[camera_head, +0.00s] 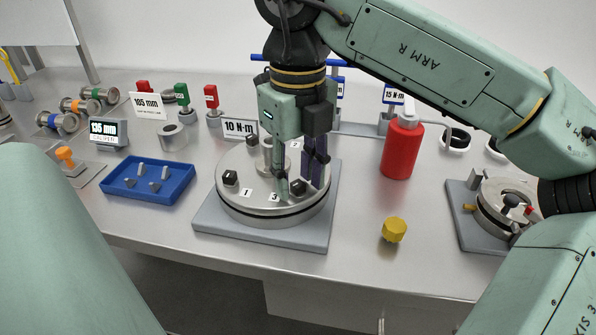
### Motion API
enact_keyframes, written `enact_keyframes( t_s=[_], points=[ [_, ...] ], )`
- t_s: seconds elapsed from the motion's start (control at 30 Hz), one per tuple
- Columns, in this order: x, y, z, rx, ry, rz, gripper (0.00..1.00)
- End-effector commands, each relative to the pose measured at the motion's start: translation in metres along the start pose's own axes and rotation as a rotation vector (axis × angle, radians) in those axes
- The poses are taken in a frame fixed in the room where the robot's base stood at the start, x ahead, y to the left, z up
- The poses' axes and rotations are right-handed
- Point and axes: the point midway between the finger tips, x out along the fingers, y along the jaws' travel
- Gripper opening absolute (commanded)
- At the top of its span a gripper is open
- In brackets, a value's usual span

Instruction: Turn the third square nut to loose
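A round metal flange (262,207) sits on a grey square base plate (215,222) at the middle of the bench. It carries dark square nuts: one at the left (231,178) near label 1, one at the back (252,140), and the third nut (298,187) at the front right, near label 3 (275,197). My gripper (300,188) points down over the flange's right side. Its fingers are apart, with the third nut showing between them in the picture. I cannot tell whether either finger touches the nut. My gripper partly hides the flange's back right.
A blue tray (120,195) with small metal parts lies left of the flange. A red bottle (401,150) and a yellow hex piece (394,230) stand to the right. Another fixture (465,225) is at far right. A "10 N-m" sign (240,128) stands behind.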

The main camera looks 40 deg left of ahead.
Motion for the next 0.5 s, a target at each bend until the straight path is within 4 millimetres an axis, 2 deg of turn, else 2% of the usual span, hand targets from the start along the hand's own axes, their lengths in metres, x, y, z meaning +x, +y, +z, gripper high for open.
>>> enact_keyframes(
  t_s=[0.27,0.5],
  points=[
    [0.0014,0.0,-0.0001,0.0,0.0,0.0,0.34],
    [0.0011,0.0,-0.0002,0.0,0.0,0.0,0.18]
  ],
)
